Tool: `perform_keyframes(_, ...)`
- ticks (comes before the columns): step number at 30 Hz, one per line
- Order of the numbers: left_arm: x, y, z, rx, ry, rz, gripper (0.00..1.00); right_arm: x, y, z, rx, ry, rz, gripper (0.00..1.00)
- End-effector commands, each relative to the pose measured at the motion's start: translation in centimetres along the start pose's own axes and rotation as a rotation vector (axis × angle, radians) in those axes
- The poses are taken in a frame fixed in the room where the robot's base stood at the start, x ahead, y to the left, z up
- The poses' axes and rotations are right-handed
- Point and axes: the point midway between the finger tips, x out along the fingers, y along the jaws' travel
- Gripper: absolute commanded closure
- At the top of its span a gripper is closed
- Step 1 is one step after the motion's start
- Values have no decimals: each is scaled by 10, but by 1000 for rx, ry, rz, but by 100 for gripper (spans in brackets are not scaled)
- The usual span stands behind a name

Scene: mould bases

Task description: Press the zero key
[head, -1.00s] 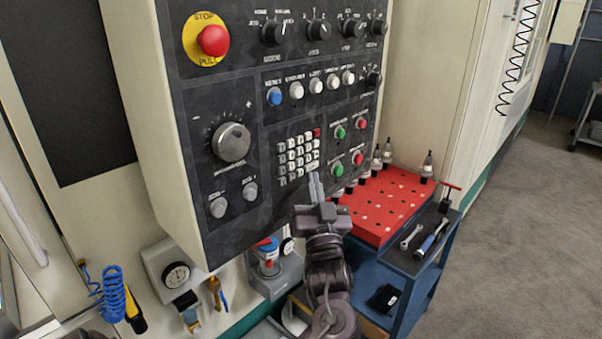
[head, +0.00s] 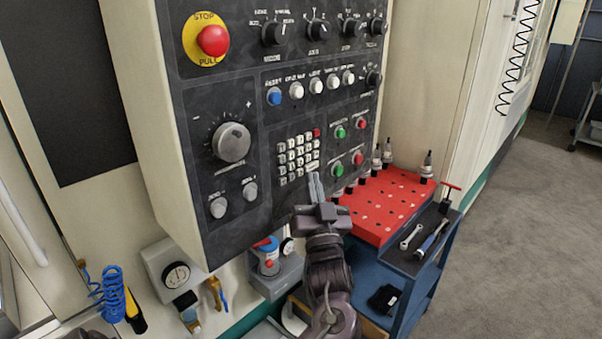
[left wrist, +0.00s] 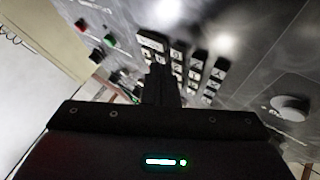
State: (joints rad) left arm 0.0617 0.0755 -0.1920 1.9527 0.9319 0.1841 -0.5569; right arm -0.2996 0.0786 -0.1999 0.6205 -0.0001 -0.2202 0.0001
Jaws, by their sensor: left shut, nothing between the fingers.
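The keypad (head: 298,158) is a small block of white keys with one red key at its upper right, on the dark control panel. Its markings are too small to read, so I cannot tell which key is the zero. My left gripper (head: 314,178) is shut and empty, its fingertips close to the keypad's lower right corner. In the left wrist view the keypad (left wrist: 205,75) lies beyond and right of the closed fingers (left wrist: 160,75), which hide part of it. I cannot tell whether the tips touch a key. My right gripper is not in view.
Green and red buttons (head: 340,132) sit right of the keypad, and a large dial (head: 231,142) sits left. A red stop button (head: 213,40) is at the upper left. A red tool tray (head: 385,205) on a blue cart stands right of my gripper.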

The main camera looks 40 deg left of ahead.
Motion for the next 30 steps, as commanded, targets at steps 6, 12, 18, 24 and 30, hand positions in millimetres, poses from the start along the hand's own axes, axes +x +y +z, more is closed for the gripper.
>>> perform_keyframes(6,4,-3,2,1,0,1,100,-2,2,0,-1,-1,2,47)
perform_keyframes(12,6,-4,4,1,0,1,100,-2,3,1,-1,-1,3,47)
perform_keyframes(18,6,-4,4,0,0,0,100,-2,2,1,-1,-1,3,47)
perform_keyframes(24,7,-5,5,1,0,0,100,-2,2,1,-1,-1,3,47)
perform_keyframes(30,9,-7,6,0,0,0,100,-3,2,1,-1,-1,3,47)
